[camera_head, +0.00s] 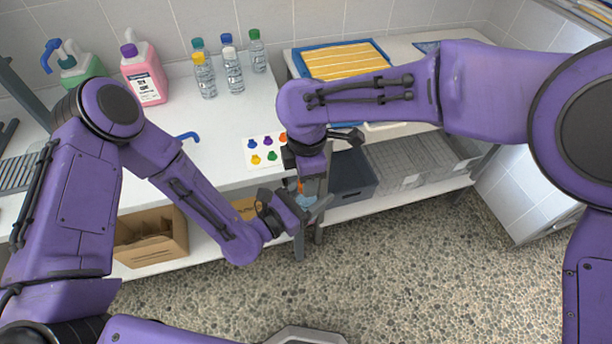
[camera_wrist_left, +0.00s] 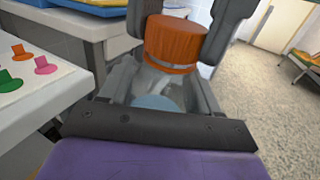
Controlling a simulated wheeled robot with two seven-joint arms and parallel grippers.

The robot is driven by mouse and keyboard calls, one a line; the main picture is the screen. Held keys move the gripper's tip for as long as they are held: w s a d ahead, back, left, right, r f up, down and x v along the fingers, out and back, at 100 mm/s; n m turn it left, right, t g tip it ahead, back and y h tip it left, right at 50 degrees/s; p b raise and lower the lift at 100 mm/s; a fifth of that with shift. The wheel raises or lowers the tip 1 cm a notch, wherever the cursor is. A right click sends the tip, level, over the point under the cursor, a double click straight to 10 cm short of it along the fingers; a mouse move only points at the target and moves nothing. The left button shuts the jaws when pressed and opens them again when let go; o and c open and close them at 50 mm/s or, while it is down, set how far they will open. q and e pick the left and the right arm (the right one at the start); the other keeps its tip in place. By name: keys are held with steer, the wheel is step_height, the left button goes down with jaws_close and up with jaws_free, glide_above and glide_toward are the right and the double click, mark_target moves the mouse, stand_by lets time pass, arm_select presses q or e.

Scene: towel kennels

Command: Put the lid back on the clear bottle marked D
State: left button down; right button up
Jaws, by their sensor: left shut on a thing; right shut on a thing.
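A clear bottle (camera_wrist_left: 155,85) with a pale blue part is held between the fingers of my left gripper (camera_head: 309,206), out in front of the table edge. In the head view only a pale blue bit of it (camera_head: 308,201) shows. My right gripper (camera_head: 301,180) comes down from above, shut on the orange lid (camera_wrist_left: 173,43), which sits right over the bottle's top. The lid shows as a small orange patch in the head view (camera_head: 299,185). I cannot tell whether the lid is seated or just above the neck. No letter D is readable.
Several clear bottles with coloured lids (camera_head: 233,72) stand at the back of the white table (camera_head: 215,130). A pink jug (camera_head: 147,80) and a green jug (camera_head: 82,68) are behind left. A card with coloured shapes (camera_head: 264,143) lies near the front edge. A cardboard box (camera_head: 150,252) sits below.

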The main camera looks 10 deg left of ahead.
steer(key=o, duration=1.2)
steer(key=shift+c, duration=0.2)
steer(key=shift+r, duration=0.1)
step_height(320, 180, up, 4)
steer(key=shift+r, duration=0.2)
steer(key=shift+c, duration=0.4)
step_height(320, 180, up, 2)
steer(key=n, duration=0.3)
steer(key=shift+a+r, duration=0.1)
steer(key=shift+r, duration=0.1)
steer(key=shift+r+n, duration=0.55)
steer(key=shift+n, duration=0.45)
steer(key=shift+f, duration=0.1)
